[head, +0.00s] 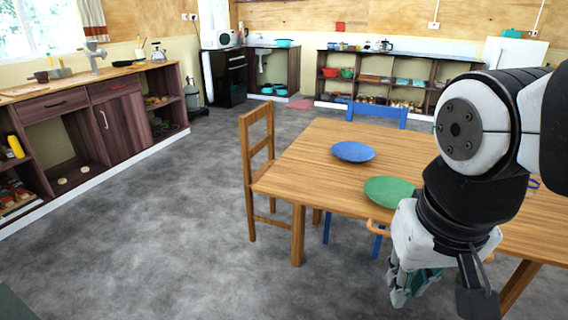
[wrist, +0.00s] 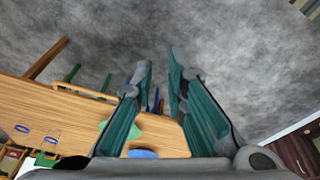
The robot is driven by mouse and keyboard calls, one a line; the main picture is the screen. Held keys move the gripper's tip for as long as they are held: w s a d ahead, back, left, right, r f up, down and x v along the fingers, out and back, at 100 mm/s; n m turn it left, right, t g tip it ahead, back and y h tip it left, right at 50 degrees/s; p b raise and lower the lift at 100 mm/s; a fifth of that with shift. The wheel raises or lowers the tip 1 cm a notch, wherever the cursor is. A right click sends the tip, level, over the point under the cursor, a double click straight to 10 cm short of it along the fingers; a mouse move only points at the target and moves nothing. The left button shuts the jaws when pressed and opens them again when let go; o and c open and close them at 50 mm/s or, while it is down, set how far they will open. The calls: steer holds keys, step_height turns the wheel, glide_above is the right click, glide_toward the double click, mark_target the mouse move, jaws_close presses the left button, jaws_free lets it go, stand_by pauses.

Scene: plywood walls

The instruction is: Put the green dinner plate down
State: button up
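The green dinner plate (head: 388,191) lies flat on the wooden table (head: 320,150), near its front edge and beside my arm. In the wrist view the green plate (wrist: 135,131) shows on the table, partly hidden by a finger. My gripper (head: 415,287) hangs low in front of the table, apart from the plate. In the wrist view my gripper (wrist: 159,68) has its two teal fingers apart, with nothing held between them. A blue plate (head: 353,151) lies behind and left of the green one.
A wooden chair (head: 258,165) stands at the table's left end. A blue chair (head: 376,112) is behind the table, and another chair is partly hidden by my arm. Open grey floor (head: 150,240) lies to the left. Counters line the walls.

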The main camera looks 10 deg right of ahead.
steer(key=s+n, duration=0.1)
steer(key=s+a, duration=0.1)
steer(key=s, duration=0.1)
steer(key=s+a+n+y, duration=0.1)
steer(key=s, duration=0.1)
steer(key=shift+s+a+r+n+g, duration=0.15)
steer(key=shift+r+n+g, duration=0.1)
steer(key=shift+n+g, duration=0.05)
